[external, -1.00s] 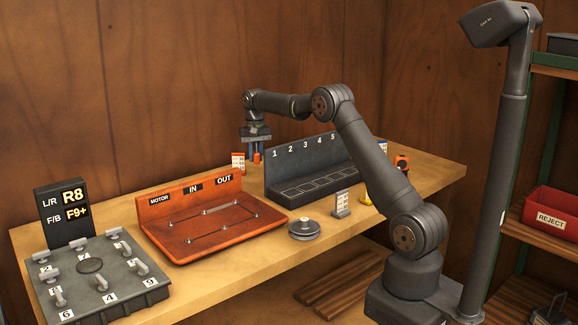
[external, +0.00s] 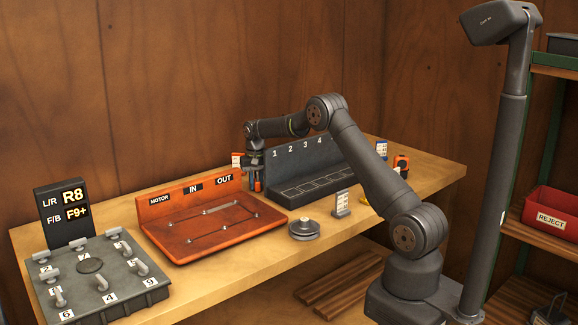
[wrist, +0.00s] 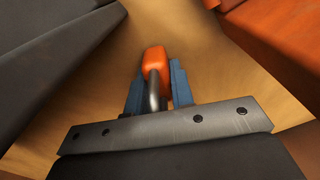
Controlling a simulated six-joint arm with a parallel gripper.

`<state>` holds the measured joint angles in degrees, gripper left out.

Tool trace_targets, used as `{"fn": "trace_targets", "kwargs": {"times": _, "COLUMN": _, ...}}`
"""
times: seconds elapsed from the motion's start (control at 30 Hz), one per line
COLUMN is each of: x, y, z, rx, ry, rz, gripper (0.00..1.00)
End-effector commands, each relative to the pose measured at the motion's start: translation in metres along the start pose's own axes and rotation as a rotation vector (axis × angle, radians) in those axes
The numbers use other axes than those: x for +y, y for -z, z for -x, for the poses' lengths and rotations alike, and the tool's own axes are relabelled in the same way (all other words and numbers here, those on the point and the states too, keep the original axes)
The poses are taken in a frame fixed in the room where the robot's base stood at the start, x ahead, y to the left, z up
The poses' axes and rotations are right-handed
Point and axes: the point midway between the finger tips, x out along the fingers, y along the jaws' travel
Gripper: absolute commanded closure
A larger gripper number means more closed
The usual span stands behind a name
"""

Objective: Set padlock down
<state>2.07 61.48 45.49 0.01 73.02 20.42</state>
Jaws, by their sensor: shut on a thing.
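My gripper (external: 256,184) is pointing down at the back of the bench, in the gap between the orange tray and the dark numbered rack. Its blue fingers are shut on the orange padlock (wrist: 155,58), which also shows as a small orange patch in the external view (external: 258,187). In the wrist view the padlock's grey shackle (wrist: 153,92) lies between the fingers, with the orange body beyond it. The wooden bench top (wrist: 95,85) lies close below. I cannot tell whether the padlock touches it.
The dark rack (external: 305,165) numbered along its back stands right of my gripper. The orange tray (external: 200,243) marked MOTOR, IN, OUT is at its left. A white label card (external: 236,160) stands close behind. A round grey disc (external: 304,230) sits in front.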

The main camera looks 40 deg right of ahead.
Motion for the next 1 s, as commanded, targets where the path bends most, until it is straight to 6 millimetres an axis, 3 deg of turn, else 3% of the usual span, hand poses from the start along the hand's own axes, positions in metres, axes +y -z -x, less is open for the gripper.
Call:
{"fn": "trace_targets", "kwargs": {"times": 0.17, "x": 0.0, "y": 0.0, "z": -0.003, "rx": -0.001, "ry": 0.0, "rz": 0.0, "gripper": 1.0}}
{"fn": "trace_targets", "kwargs": {"times": 0.2, "x": 0.0, "y": 0.0, "z": -0.003, "rx": -0.001, "ry": 0.0, "rz": 0.0, "gripper": 0.74}}
{"fn": "trace_targets", "kwargs": {"times": 0.3, "x": 0.0, "y": 0.0, "z": -0.003, "rx": -0.001, "ry": 0.0, "rz": 0.0, "gripper": 0.57}}
{"fn": "trace_targets", "kwargs": {"times": 0.67, "x": 0.0, "y": 0.0, "z": 0.003, "rx": 0.001, "ry": 0.0, "rz": 0.0, "gripper": 0.57}}
{"fn": "trace_targets", "kwargs": {"times": 0.77, "x": 0.0, "y": 0.001, "z": 0.016, "rx": 0.002, "ry": 0.001, "rz": 0.0, "gripper": 0.57}}
{"fn": "trace_targets", "kwargs": {"times": 1.0, "x": 0.0, "y": 0.001, "z": 0.067, "rx": 0.003, "ry": 0.001, "rz": 0.0, "gripper": 0.57}}
